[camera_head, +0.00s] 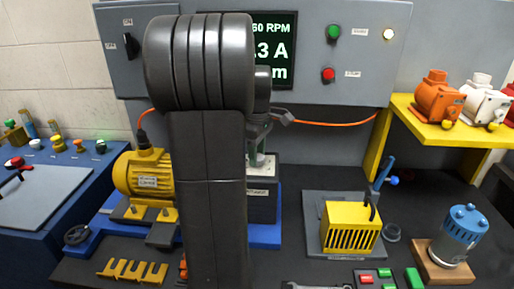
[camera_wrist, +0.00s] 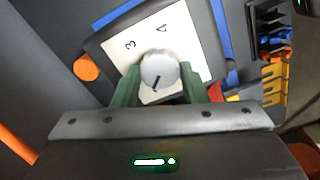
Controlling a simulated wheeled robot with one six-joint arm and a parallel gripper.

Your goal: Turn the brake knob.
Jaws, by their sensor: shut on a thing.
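The brake knob (camera_wrist: 160,70) is a round light-grey knob with a dark pointer line, on a white dial plate (camera_wrist: 187,35) with the numbers 3 and 4 showing. My gripper (camera_wrist: 160,88) has its green fingers on either side of the knob and is shut on it. In the head view my gripper (camera_head: 258,160) comes down over the brake box (camera_head: 262,200), behind my arm, which hides much of it. The knob itself is hard to make out there.
A yellow motor (camera_head: 147,175) stands left of the brake box on a blue base. An orange cable (camera_head: 335,123) runs behind. A yellow guard (camera_head: 350,230) and a blue motor (camera_head: 455,237) stand to the right. The control panel (camera_head: 350,60) rises at the back.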

